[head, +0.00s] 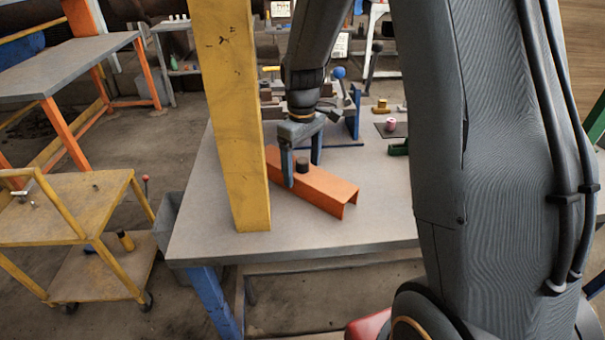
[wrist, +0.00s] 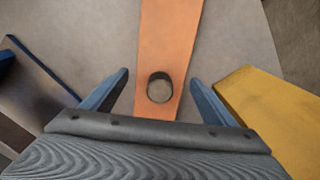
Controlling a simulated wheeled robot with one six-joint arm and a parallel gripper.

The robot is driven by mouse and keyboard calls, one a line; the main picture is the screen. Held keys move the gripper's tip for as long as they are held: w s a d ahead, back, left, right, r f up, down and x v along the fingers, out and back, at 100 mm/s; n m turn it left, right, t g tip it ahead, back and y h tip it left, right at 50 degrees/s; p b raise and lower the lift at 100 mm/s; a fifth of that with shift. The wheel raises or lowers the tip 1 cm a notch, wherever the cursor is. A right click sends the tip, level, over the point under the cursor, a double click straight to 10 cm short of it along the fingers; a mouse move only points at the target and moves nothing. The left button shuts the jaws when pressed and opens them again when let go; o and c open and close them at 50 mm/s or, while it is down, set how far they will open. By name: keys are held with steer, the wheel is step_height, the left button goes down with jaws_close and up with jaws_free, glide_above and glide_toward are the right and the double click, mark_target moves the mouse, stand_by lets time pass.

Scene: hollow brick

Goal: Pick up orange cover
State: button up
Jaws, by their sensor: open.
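The orange cover (head: 325,190) is a long channel-shaped piece lying on the grey workbench, its open end toward the lower right in the head view. A dark round knob (head: 302,164) stands on its top. In the wrist view the orange cover (wrist: 168,45) runs up from my gripper, with the knob (wrist: 159,88) near the fingers. My gripper (head: 302,178) is open above the cover, with one blue finger on each side of it. In the wrist view the fingers (wrist: 158,82) stand apart from the cover's edges. I cannot tell how far the fingertips are above the bench.
A yellow post (head: 236,120) stands close to the left of my gripper and hides part of the bench (head: 215,215). Tools and a blue-framed fixture (head: 354,112) are behind. A pink item (head: 391,124) and a green part (head: 399,148) lie to the right. Bare bench surrounds the cover's front.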

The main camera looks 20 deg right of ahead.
mark_target(302, 175)
steer(key=shift+f+p, duration=0.35)
steer(key=shift+f, duration=1.3)
steer(key=c, duration=1.2)
steer(key=shift+c, duration=0.2)
steer(key=shift+r, duration=0.1)
